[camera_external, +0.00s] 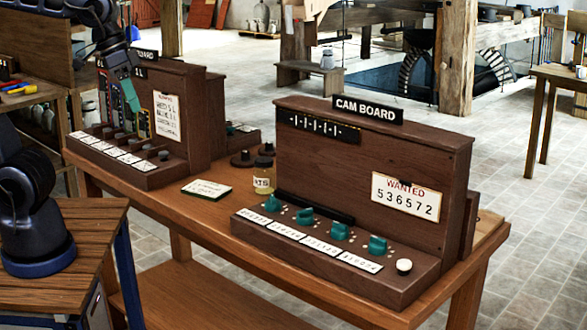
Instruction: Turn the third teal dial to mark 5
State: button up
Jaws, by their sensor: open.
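The cam board (365,150) is a dark wooden panel at the right of the bench, with a row of teal dials on its sloped base. The third teal dial (339,230), counted from the left, has other teal dials on both sides, such as the second (305,215) and the fourth (377,245). A white card (342,255) lies below the dials; its print and the dial's mark are too small to read. My gripper (126,100) is open at the upper left, in front of the other board and far from the dials. Its fingertips are hard to make out.
A WANTED card (405,197) on the cam board reads 536572. A white knob (404,266) is at the base's right end. A second board (180,85) with dark knobs stands at left. A jar (264,177) and a flat card (206,189) lie between the boards.

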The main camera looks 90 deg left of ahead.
jog(key=w+n+g, duration=0.1)
jog(key=w+n, duration=0.4)
jog(key=w, duration=0.6)
jog(key=n+g, duration=0.3)
jog(key=n, duration=1.5)
send_over(341, 224)
jog(key=shift+y, duration=0.4)
jog(key=f, duration=2.1)
jog(key=shift+s+a+f, duration=0.15)
jog(key=shift+s+f, duration=0.2)
jog(key=shift+f, duration=0.05)
jog(key=shift+w+f+n, duration=0.3)
jog(key=shift+f+n, duration=0.1)
jog(key=shift+f, duration=3.65)
jog(key=c, duration=1)
